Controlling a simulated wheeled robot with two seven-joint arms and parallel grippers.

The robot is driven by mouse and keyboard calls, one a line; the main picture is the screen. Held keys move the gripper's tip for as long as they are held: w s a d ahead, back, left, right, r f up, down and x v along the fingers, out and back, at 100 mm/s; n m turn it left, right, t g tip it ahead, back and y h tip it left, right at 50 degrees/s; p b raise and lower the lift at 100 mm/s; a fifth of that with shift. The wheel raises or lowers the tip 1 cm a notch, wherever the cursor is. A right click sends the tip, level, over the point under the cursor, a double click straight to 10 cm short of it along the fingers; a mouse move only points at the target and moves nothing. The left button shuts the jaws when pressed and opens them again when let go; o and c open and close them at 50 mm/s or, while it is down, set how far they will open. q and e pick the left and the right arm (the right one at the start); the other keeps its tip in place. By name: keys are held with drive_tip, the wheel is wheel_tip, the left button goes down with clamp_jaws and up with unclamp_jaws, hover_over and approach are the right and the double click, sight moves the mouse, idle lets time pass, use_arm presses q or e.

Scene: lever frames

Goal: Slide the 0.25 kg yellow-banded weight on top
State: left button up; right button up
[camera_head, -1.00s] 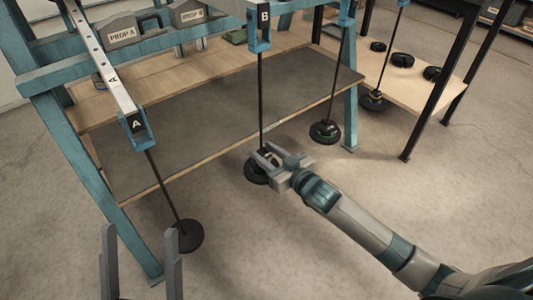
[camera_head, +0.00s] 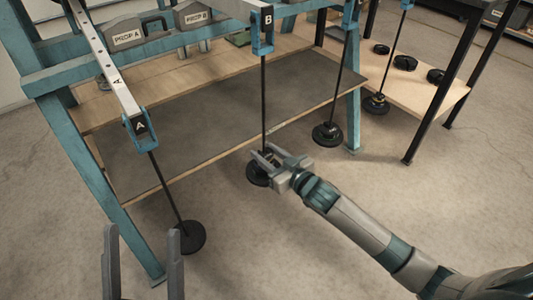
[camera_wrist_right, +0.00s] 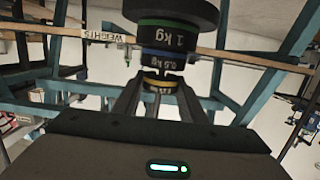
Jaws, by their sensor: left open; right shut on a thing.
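Hanger B's rod (camera_head: 264,95) hangs down to a stack of dark weights (camera_head: 256,176) low in front of the bench. My right gripper (camera_head: 267,160) is at the top of this stack, beside the rod. In the right wrist view, upside down, its fingers (camera_wrist_right: 158,88) are shut on the yellow-banded weight (camera_wrist_right: 158,80). This weight is right against the blue-banded 0.5 kg weight (camera_wrist_right: 170,65), beyond which is the green-banded 1 kg weight (camera_wrist_right: 168,38). Whether the yellow-banded weight rests fully on the stack is hard to tell. My left gripper (camera_head: 142,230) is open and empty at lower left.
Hanger A (camera_head: 186,238) hangs at the left with a dark disc. Two more hangers with discs (camera_head: 327,134) (camera_head: 376,104) hang to the right. Loose weights (camera_head: 404,63) lie on a side shelf. The bench edge (camera_head: 220,148) and blue frame leg (camera_head: 354,115) are close by.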

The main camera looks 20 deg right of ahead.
drive_tip(key=shift+w+a+r, duration=0.1)
drive_tip(key=shift+w+a, duration=0.05)
drive_tip(key=shift+w, duration=0.25)
drive_tip(key=shift+f, duration=0.45)
idle(0.9)
drive_tip(key=o, duration=1.1)
drive_tip(key=shift+o, duration=0.2)
drive_tip(key=shift+s, duration=0.15)
drive_tip(key=shift+s+r+p, duration=0.1)
drive_tip(key=shift+s+p, duration=0.2)
drive_tip(key=shift+p, duration=0.2)
drive_tip(key=shift+p+v, duration=1.95)
drive_tip(key=shift+v, duration=1.15)
